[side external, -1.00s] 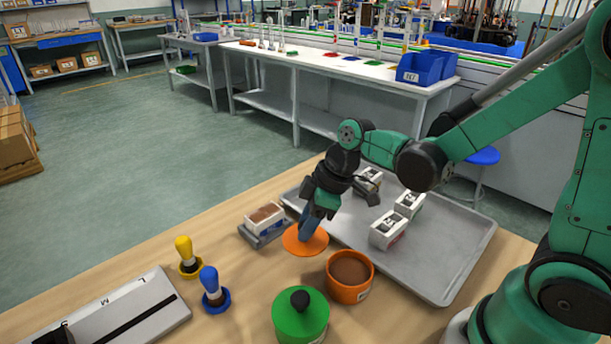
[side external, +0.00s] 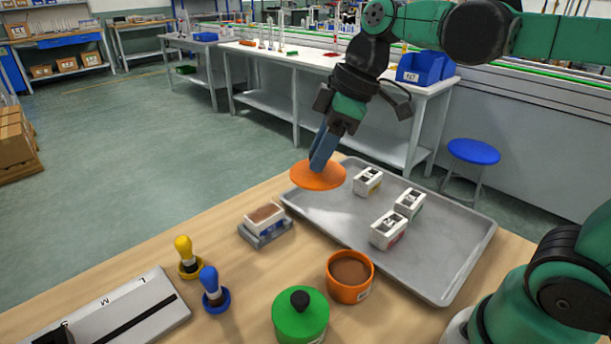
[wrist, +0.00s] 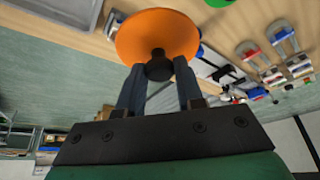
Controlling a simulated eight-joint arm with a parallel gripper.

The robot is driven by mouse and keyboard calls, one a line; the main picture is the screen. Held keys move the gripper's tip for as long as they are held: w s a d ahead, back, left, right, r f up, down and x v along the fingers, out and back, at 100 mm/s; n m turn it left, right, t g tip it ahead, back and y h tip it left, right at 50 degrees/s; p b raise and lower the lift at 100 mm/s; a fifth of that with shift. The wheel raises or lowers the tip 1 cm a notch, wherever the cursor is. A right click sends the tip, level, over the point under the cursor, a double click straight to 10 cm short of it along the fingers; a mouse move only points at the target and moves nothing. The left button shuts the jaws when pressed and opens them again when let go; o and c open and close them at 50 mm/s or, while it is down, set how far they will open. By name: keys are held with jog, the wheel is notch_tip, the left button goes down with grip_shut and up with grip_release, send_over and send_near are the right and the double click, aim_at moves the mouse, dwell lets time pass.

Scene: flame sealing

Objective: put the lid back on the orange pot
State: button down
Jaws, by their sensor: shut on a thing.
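The orange lid (side external: 318,177) is a round disc held in the air above the far left corner of the grey tray. My gripper (side external: 318,164) is shut on its knob. In the wrist view the lid (wrist: 150,32) shows its dark knob (wrist: 159,67) between the two fingers of my gripper (wrist: 160,78). The orange pot (side external: 350,289) stands uncovered on the table, with brown content (side external: 350,270) visible inside. The lid is well above and behind the pot, apart from it.
A green lidded pot (side external: 300,318) stands in front of the orange pot. Several white boxes (side external: 388,231) stand on the grey tray (side external: 446,262). Left are a block on a grey base (side external: 265,224) and two stamps with yellow (side external: 184,250) and blue (side external: 210,283) handles.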

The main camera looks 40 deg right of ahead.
jog(key=shift+s+d+f, duration=0.1)
jog(key=shift+s+f, duration=1)
jog(key=shift+f, duration=1.1)
jog(key=shift+s+d+f, duration=0.15)
jog(key=shift+s+f, duration=1)
jog(key=shift+f, duration=1.05)
jog(key=shift+s+d+f, duration=0.1)
jog(key=shift+s+f, duration=1)
jog(key=shift+f, duration=1.1)
jog(key=shift+f, duration=0.15)
grip_release()
notch_tip(320, 180, up, 7)
